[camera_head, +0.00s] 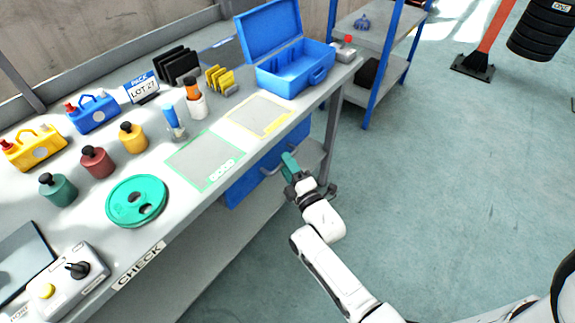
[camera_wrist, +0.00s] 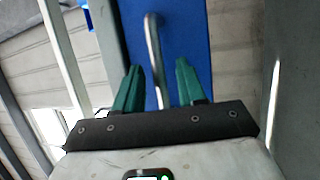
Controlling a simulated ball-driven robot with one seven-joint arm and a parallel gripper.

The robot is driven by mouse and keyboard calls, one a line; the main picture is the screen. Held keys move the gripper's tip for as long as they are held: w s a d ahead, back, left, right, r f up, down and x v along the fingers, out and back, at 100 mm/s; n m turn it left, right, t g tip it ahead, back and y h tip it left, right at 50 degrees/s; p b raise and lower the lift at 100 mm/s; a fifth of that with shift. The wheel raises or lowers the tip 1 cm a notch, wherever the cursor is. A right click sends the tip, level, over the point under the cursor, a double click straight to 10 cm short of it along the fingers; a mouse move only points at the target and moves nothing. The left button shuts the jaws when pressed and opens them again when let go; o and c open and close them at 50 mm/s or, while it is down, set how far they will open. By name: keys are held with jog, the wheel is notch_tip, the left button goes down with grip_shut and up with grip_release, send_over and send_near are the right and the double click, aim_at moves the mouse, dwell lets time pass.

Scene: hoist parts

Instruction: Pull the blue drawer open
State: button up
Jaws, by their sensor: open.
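The blue drawer (camera_head: 245,186) sits under the table's front edge, and its face looks flush below the tabletop. It also shows in the wrist view (camera_wrist: 190,35). Its grey bar handle (camera_wrist: 154,45) runs between my two green fingers in the wrist view. In the head view the handle (camera_head: 266,171) is partly behind my gripper (camera_head: 288,160). My gripper is open, with one finger on each side of the handle. The fingers appear apart from the bar; I cannot tell how deep the bar sits between them.
The grey workbench (camera_head: 190,205) holds an open blue toolbox (camera_head: 290,75), a green disc (camera_head: 122,208), several coloured weights and a control box (camera_head: 70,275). A blue-post shelf (camera_head: 385,60) stands beyond the bench's right end.

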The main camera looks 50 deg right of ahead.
jog(key=shift+c, duration=0.2)
grip_shut()
jog(key=shift+s, duration=0.2)
